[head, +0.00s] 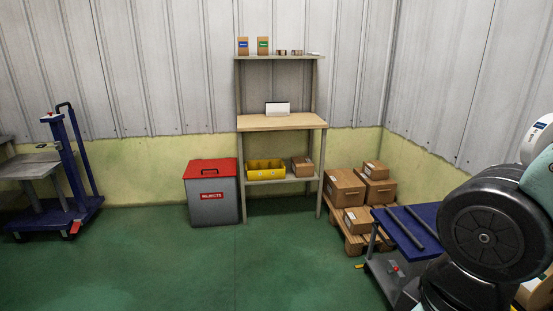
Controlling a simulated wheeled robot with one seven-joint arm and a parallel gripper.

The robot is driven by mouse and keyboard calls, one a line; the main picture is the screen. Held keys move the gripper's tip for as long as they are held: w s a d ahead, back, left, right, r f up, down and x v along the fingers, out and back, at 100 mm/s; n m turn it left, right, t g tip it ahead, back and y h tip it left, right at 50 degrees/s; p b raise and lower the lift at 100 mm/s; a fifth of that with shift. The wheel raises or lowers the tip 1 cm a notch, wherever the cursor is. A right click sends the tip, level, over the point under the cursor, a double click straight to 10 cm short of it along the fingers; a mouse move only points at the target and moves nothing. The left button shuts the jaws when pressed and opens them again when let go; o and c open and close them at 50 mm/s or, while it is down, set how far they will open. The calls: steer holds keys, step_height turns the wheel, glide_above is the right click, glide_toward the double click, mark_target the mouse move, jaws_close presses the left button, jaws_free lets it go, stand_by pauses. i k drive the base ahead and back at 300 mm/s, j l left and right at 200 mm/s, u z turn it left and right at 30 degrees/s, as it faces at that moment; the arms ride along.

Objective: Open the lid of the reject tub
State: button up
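The reject tub (213,210) is a grey box on the green floor against the back wall, with a red label reading "REJECTS" on its front. Its red lid (225,177) lies on top and looks shut, with a handle (209,171) on it. The tub stands just left of the wooden workbench. Part of my arm fills the right edge of the head view, far from the tub. My gripper is out of view.
The workbench (282,122) holds a yellow bin (266,177) on its lower shelf. Cartons (344,187) sit on a pallet right of it. A blue-topped cart (412,231) stands near my arm. A blue lift trolley (74,165) is at left. The floor before the tub is clear.

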mark_target(226, 167)
steer(key=i+u, duration=0.15)
steer(key=i, duration=0.35)
steer(key=i+u, duration=0.15)
steer(key=i, duration=0.35)
steer(key=i+l+u, duration=0.15)
steer(key=i, duration=0.3)
steer(key=i+l+u, duration=0.15)
steer(key=i, duration=0.35)
steer(key=i+j+u, duration=0.1)
steer(key=i+u, duration=0.2)
steer(key=i, duration=0.75)
steer(key=i+l+u, duration=0.15)
steer(key=i+u, duration=0.15)
steer(key=i, duration=0.7)
steer(key=i+z, duration=0.1)
steer(key=i, duration=0.6)
steer(key=i+j+z, duration=0.1)
steer(key=i, duration=0.6)
